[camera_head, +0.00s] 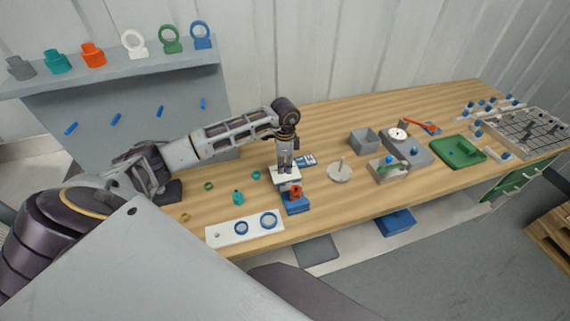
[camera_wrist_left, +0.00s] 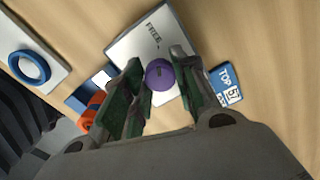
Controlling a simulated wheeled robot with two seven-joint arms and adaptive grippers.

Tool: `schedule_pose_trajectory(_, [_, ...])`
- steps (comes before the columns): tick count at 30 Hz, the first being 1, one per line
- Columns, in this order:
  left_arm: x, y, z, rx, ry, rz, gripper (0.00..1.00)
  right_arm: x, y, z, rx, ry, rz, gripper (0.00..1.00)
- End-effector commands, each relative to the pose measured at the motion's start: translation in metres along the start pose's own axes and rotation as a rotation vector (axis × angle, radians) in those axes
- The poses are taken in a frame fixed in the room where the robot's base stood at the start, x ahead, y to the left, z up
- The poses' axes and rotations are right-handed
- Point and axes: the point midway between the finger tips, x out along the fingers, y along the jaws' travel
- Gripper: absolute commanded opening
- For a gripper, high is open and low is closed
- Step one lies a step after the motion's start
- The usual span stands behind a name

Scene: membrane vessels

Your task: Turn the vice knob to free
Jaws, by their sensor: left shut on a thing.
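The purple vice knob (camera_wrist_left: 159,74) sits on a white plate (camera_wrist_left: 125,48) marked "FREE" in the left wrist view. In the head view the white plate (camera_head: 277,175) tops the vice, with its blue base (camera_head: 296,207) and an orange part (camera_head: 296,191) at the front. My left gripper (camera_head: 285,168) points down over the plate from above. Its fingers stand on either side of the knob, shut on it. In the head view the gripper hides the knob. My right gripper is not in view.
A blue "TOP" card (camera_wrist_left: 226,84) lies beside the plate. A white strip with blue rings (camera_head: 225,234) lies at the front left. A round grey disc with a post (camera_head: 340,173), a grey box (camera_head: 365,140) and a green tray (camera_head: 470,151) stand to the right.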

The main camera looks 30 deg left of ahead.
Motion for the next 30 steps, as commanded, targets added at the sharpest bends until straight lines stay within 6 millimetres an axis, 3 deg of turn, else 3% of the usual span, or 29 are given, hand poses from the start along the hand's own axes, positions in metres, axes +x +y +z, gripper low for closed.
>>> schedule_pose_trajectory(8, [-0.0018, -0.0022, 0.0009, -0.003, 0.0, -0.005, 0.04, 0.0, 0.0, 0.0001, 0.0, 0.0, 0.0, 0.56])
schedule_pose_trajectory(9, [-0.0018, -0.0022, 0.0009, -0.002, 0.0, -0.005, 0.31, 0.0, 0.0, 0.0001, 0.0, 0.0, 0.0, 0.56])
schedule_pose_trajectory(14, [-0.0013, -0.0016, 0.0007, -0.001, 0.0, -0.004, 0.51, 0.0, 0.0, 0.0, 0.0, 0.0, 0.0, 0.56])
schedule_pose_trajectory(30, [-0.0089, -0.0008, 0.0, 0.0, 0.001, -0.002, 0.51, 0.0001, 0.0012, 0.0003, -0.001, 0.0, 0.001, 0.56])
